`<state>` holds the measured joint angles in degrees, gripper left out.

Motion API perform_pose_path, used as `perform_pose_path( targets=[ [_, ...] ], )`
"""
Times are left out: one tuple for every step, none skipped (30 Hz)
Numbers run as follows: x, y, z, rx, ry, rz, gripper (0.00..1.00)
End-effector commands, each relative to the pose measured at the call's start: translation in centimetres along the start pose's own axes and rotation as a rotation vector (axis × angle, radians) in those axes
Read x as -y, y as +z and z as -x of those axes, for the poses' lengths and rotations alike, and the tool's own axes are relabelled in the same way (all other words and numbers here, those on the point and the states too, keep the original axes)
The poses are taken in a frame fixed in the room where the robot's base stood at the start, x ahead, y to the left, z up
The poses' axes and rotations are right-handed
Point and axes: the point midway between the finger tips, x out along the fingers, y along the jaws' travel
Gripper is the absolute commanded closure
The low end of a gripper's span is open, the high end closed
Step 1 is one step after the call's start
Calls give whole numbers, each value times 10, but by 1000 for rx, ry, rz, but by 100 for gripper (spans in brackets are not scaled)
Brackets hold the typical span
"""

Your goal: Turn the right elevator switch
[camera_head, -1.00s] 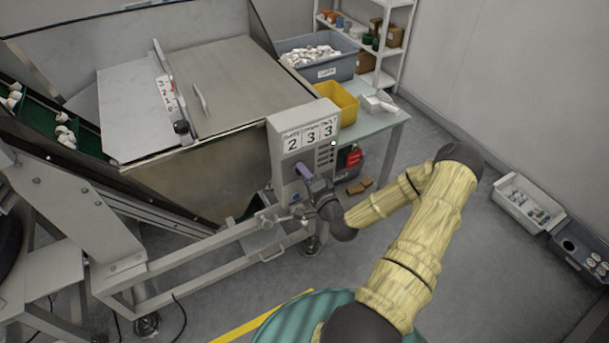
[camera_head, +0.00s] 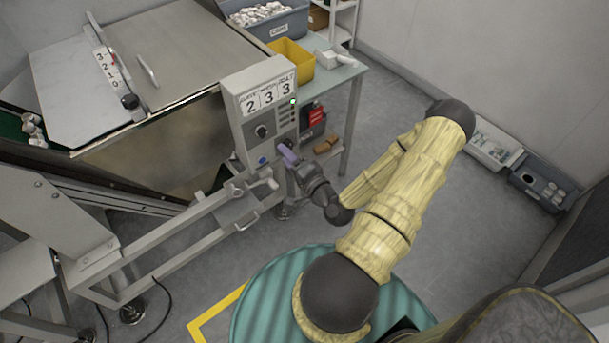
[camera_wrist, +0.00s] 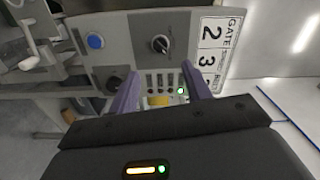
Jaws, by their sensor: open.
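The grey control panel (camera_head: 240,118) stands upright in the head view, with number cards 2, 3, 3 on top. A switch with a light pointer (camera_head: 261,131) sits at its left, above a blue button (camera_head: 262,160). In the wrist view the panel is turned sideways; the pointer switch (camera_wrist: 160,44) and blue button (camera_wrist: 95,41) show clearly. A dark round knob (camera_wrist: 113,84) is partly behind one finger. I cannot read which is the right elevator switch. My gripper (camera_head: 287,153) is open at the panel's lower right. Its purple fingers (camera_wrist: 160,72) hold nothing between them.
A green light (camera_wrist: 181,91) is lit beside a row of small black controls. A metal rail frame (camera_head: 165,245) runs in front of the panel. A table with a yellow bin (camera_head: 291,62) stands behind. The floor at right is mostly clear.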

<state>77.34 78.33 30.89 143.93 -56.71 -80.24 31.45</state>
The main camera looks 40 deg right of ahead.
Motion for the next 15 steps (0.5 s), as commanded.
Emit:
perform_pose_path(
  targets=[
    [-2, -1, 11, -3, 2, -2, 51],
    [-2, 0, 17, -3, 3, -3, 51],
    [3, -2, 25, -5, 3, -3, 51],
    [4, -2, 31, -5, 4, -3, 51],
    [4, -2, 37, -5, 4, -4, 51],
    [4, -2, 45, -6, 4, -5, 51],
    [5, -1, 50, -4, 2, -5, 51],
    [4, -2, 54, -5, 3, -5, 51],
    [4, -2, 60, -5, 3, -3, 51],
    [3, -1, 64, -4, 2, -2, 51],
    [3, -1, 67, -3, 2, -2, 51],
    [2, -1, 70, -3, 1, -2, 51],
    [2, -1, 72, -3, 1, -2, 51],
    [1, 0, 73, -3, 1, -2, 51],
    [1, 0, 74, -2, 0, -1, 51]
  ],
)
